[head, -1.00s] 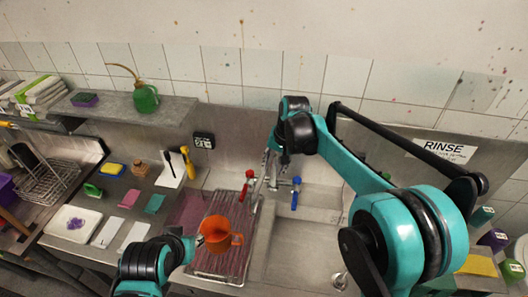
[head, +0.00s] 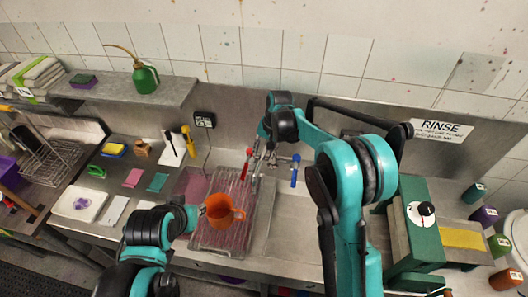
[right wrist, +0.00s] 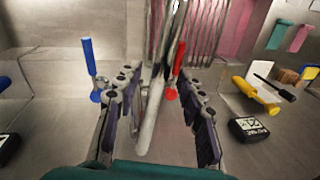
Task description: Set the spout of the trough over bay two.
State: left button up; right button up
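The trough is a steel sink with a basin (head: 295,235) in the head view. Its pale metal spout (right wrist: 152,118) runs between the fingers of my right gripper (right wrist: 157,80) in the right wrist view. Those fingers stand apart, with gaps visible on both sides of the spout. In the head view my right gripper (head: 264,152) is at the faucet, between the red tap lever (head: 246,163) and the blue tap lever (head: 295,170). My left gripper (head: 199,211) is beside an orange jug (head: 222,211); its fingers are too small to judge. I cannot tell which bay is two.
A green machine (head: 415,225) and several small containers stand at the right. Sponges, cloths and a white tray (head: 80,203) lie at the left. A shelf (head: 120,95) holds a green oil can (head: 145,77).

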grip_shut()
jog(key=shift+d, duration=0.1)
jog(key=w+d+n+g+b, duration=0.1)
jog(key=d+n+b, duration=0.3)
jog(key=d+n, duration=0.5)
jog(key=shift+w+d+g, duration=0.2)
jog(key=shift+d+g, duration=0.1)
jog(key=shift+d, duration=1.5)
